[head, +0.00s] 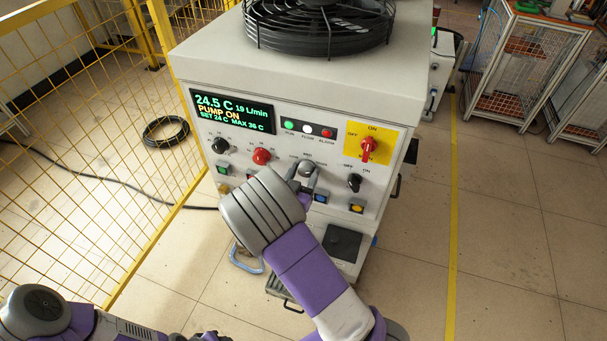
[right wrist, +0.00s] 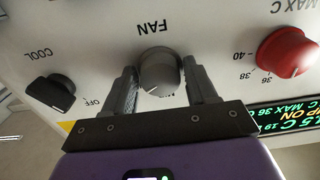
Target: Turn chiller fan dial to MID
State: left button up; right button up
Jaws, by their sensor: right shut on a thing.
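The chiller (head: 300,70) is a pale cabinet with a control panel on its front. The grey round fan dial (head: 306,168) is at the middle right of the panel. It also shows in the right wrist view (right wrist: 160,72), below the upside-down word FAN. My right gripper (head: 305,180) is shut on the fan dial, with one finger on each side of it.
A red dial (head: 262,156) is left of the fan dial, and a black COOL switch (head: 354,183) is right of it. A red switch on a yellow plate (head: 368,150) is above right. A yellow mesh fence (head: 70,130) stands left.

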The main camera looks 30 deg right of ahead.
jog(key=shift+r+n+p, duration=0.15)
jog(key=shift+n+p, duration=1.25)
jog(key=shift+p, duration=0.15)
jog(key=n+p, duration=0.2)
jog(key=shift+n, duration=0.4)
jog(key=n+p, duration=0.2)
jog(key=n, duration=0.1)
jog(key=shift+s+p, duration=0.1)
jog(key=shift+p, duration=0.3)
jog(key=shift+n+p, duration=0.75)
jog(key=shift+n, duration=0.85)
jog(key=shift+f, duration=0.2)
jog(key=o, duration=0.9)
